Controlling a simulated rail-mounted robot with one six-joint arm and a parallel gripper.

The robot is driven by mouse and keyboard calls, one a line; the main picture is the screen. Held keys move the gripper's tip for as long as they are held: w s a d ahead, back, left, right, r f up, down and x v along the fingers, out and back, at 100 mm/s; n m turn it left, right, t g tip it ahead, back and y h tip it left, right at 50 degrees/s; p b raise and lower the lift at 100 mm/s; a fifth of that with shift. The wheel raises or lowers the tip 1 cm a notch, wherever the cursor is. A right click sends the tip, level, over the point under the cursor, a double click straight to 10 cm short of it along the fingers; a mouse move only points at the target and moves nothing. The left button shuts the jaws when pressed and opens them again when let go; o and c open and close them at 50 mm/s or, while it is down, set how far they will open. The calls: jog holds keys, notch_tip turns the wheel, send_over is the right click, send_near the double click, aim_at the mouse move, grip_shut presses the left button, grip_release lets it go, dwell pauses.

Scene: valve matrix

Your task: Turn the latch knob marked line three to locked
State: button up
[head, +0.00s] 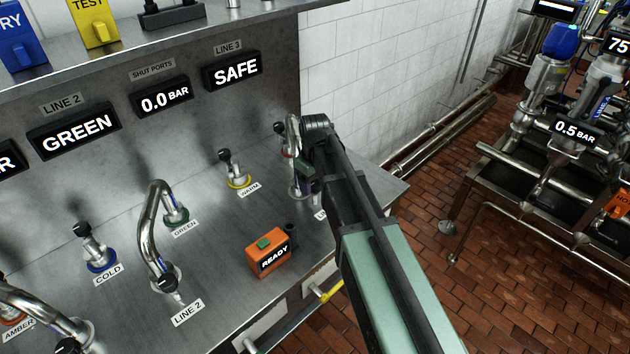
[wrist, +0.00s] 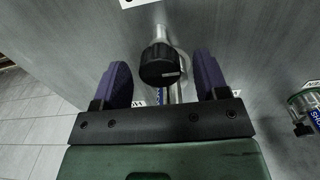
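In the wrist view a black ribbed knob (wrist: 160,62) with a small white mark sits on a metal stem. My gripper (wrist: 162,78) is open, with one purple finger on each side of the knob and a visible gap to each. Whether the fingertips reach past the knob is unclear. In the head view my arm reaches the bent steel pipe (head: 293,130) at the right end of the bench and hides the knob there. A label (head: 319,213) beside it is mostly covered, showing only its first letters. The LINE 3 display (head: 233,71) reads SAFE.
An orange box (head: 270,251) with a green button reads READY on the steel bench. The LINE 2 pipe (head: 152,235) and a yellow-ringed WARM knob (head: 233,168) stand to the left.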

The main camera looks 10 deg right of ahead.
aim_at(315, 183)
notch_tip(315, 183, up, 11)
jog(key=p, duration=1)
jog(key=shift+p, duration=0.4)
jog(key=shift+f, duration=0.1)
